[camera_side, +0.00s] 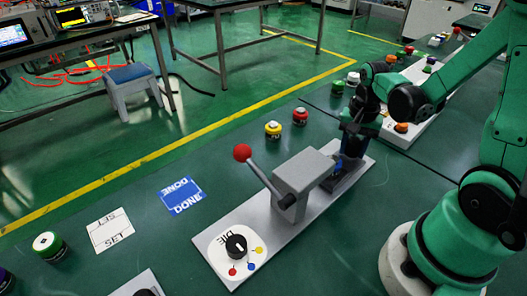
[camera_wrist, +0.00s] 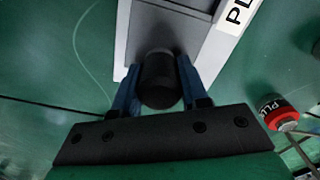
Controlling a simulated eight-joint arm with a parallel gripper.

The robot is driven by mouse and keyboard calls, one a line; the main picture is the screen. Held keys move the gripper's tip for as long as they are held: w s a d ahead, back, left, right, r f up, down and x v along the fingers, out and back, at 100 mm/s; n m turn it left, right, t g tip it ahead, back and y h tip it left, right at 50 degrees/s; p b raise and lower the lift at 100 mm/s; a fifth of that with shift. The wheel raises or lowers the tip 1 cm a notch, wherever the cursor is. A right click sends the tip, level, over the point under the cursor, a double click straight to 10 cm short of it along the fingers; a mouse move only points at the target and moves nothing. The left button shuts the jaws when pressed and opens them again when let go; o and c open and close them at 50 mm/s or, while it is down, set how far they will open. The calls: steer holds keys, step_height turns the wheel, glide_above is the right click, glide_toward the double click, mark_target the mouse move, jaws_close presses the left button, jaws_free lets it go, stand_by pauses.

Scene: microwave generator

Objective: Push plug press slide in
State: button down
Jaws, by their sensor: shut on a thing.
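The plug press stands on a light grey base plate (camera_side: 225,215) and has a grey block (camera_side: 303,170) with a red-ball lever (camera_side: 243,153). At its far right end is a dark slide (camera_side: 345,178), partly hidden by my gripper (camera_side: 345,160). In the wrist view the slide shows as a dark grey part (camera_wrist: 165,25) with a round black knob (camera_wrist: 158,80) at its near end. My gripper (camera_wrist: 157,88) has its blue fingers on both sides of this knob and is shut on it.
A dial (camera_side: 236,246) marked DIE sits at the plate's near end. A yellow jar (camera_side: 273,130) and a red jar (camera_side: 300,116) stand behind the press. A blue DONE card (camera_side: 182,196) and a white SET card (camera_side: 110,230) lie to the left. Another device (camera_side: 410,115) stands behind my arm.

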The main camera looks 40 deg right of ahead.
mark_target(334, 157)
steer(key=a, duration=0.7)
steer(key=shift+a, duration=0.25)
steer(key=shift+c, duration=2.3)
jaws_free()
steer(key=shift+d, duration=0.1)
steer(key=shift+r, duration=2.85)
